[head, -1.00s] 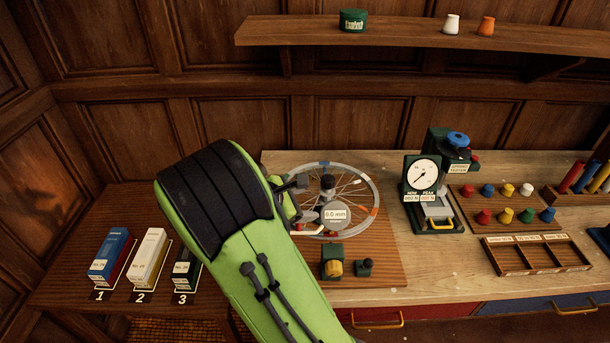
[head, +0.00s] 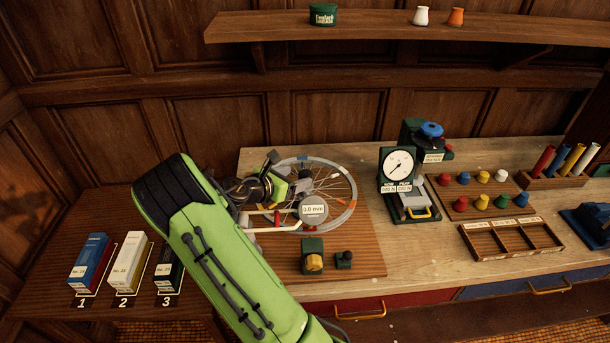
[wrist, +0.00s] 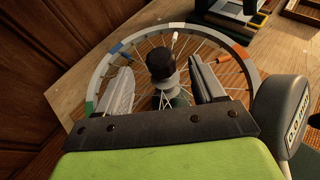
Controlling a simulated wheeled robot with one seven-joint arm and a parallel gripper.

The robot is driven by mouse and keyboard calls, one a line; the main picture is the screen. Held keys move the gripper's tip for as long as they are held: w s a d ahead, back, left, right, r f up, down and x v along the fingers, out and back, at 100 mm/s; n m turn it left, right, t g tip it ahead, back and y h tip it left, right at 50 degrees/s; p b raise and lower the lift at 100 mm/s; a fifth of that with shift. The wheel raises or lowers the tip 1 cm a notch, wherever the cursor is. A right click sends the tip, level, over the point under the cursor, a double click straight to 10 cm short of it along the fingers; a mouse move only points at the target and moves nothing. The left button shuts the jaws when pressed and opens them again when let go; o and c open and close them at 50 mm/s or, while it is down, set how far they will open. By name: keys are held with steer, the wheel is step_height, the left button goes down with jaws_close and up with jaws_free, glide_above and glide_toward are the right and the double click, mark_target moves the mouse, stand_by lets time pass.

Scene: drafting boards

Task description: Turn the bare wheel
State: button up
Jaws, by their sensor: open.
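The bare wheel (head: 345,181) lies flat on its stand on the bench, a grey rim with thin spokes and several coloured marks. Its rim also shows in the wrist view (wrist: 104,64). A dark rounded knob (wrist: 161,63) on a pale base stands up at the wheel's hub. My gripper (wrist: 165,88) is open over the wheel, one finger on each side of the knob. I cannot tell whether either finger touches it. In the head view my green arm comes in from the lower right and partly hides the wheel's left side. A gauge reading 0.0 mm (head: 314,210) stands beside the rim.
Boxes numbered 1 (head: 90,261), 2 (head: 129,262) and 3 (head: 169,270) stand at the left. A small yellow-knobbed block (head: 313,253) sits in front of the wheel. A dial device (head: 398,166), coloured pegs and an empty divided tray (head: 513,238) are to the right.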

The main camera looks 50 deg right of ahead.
mark_target(303, 175)
steer(key=x, duration=0.5)
steer(key=shift+d+f, duration=0.15)
steer(key=shift+d, duration=0.2)
jaws_close()
